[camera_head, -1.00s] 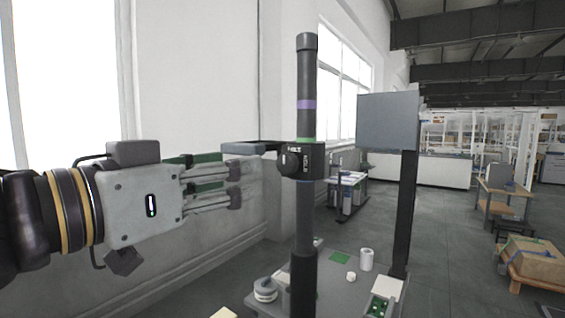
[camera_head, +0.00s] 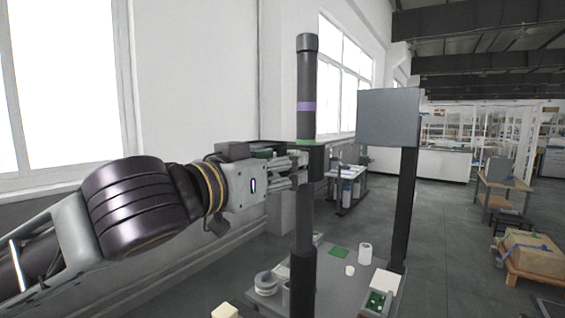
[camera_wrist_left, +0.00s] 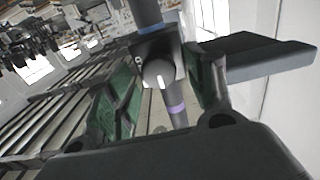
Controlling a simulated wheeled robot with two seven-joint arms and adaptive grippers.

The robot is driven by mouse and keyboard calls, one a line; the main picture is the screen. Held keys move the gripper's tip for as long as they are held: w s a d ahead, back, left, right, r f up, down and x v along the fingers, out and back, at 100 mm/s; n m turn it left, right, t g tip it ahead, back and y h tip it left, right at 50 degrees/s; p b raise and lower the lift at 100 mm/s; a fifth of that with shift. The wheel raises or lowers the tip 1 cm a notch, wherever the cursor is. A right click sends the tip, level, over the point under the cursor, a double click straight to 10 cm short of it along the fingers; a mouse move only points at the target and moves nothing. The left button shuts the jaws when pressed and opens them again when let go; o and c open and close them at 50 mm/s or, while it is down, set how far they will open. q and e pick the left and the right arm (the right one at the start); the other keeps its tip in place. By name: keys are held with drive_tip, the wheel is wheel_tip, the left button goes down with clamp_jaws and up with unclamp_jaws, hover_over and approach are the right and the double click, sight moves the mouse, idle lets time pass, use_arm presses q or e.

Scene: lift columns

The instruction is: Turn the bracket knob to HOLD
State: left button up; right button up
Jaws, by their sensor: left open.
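The dark column (camera_head: 306,75) stands upright with a purple band and a green ring above the black bracket (camera_head: 318,160). My left gripper (camera_head: 300,168) is at the bracket's front and hides the knob in the head view. In the wrist view, the round grey knob (camera_wrist_left: 158,75) lies between the two open green-padded fingers, with no clear contact. Its white pointer line runs nearly upright in that picture. Part of a light marking shows beside it on the bracket, too small to read. The bracket's flat arm (camera_wrist_left: 262,58) extends to the right there. My right gripper is out of view.
A grey panel on a dark post (camera_head: 388,118) stands right of the column. The base table (camera_head: 325,290) below carries white cylinders, a green square and a tray (camera_head: 378,302) with green contents.

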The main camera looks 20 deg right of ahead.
use_arm(q)
drive_tip(key=shift+w+d, duration=0.25)
drive_tip(key=shift+d, duration=0.05)
drive_tip(key=shift+c, duration=0.4)
drive_tip(key=c, duration=0.7)
drive_tip(key=shift+c, duration=1.1)
drive_tip(key=shift+m+p, duration=0.3)
drive_tip(key=shift+m, duration=0.3)
drive_tip(key=shift+s+d+f+m+p, duration=0.1)
drive_tip(key=shift+m+p, duration=1.3)
drive_tip(key=shift+m, duration=2.75)
drive_tip(key=shift+s+m+p, duration=0.1)
drive_tip(key=shift+m+p, duration=1.25)
drive_tip(key=shift+m, duration=2.8)
